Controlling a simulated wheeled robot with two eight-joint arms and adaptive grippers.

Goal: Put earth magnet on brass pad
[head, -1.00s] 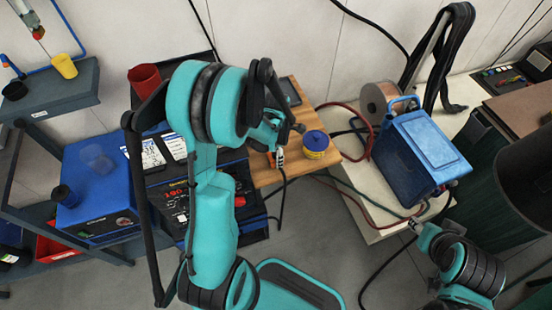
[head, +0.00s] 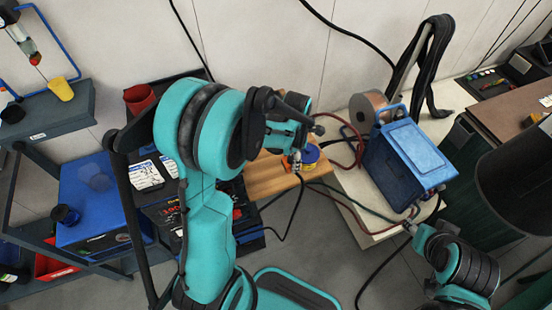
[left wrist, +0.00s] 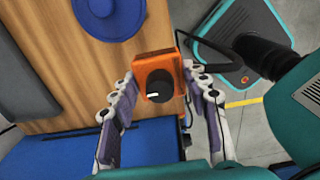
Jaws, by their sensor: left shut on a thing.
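The earth magnet is an orange block with a black knob, in the left wrist view (left wrist: 158,82). My left gripper (left wrist: 158,100) is shut on it, with one finger on each side. In the head view my left gripper (head: 290,152) is above the wooden board (head: 262,181), and only a sliver of the magnet (head: 285,164) shows. A dark cable hangs from that spot. The end of my right arm (head: 412,228) is at the lower right; its fingers are too small to tell. I cannot make out the brass pad for certain in either view.
A blue and yellow spool (head: 311,155) stands on the board, partly behind my gripper; its blue top (left wrist: 103,10) shows in the wrist view. A brown-topped bench (head: 505,112) stands far right.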

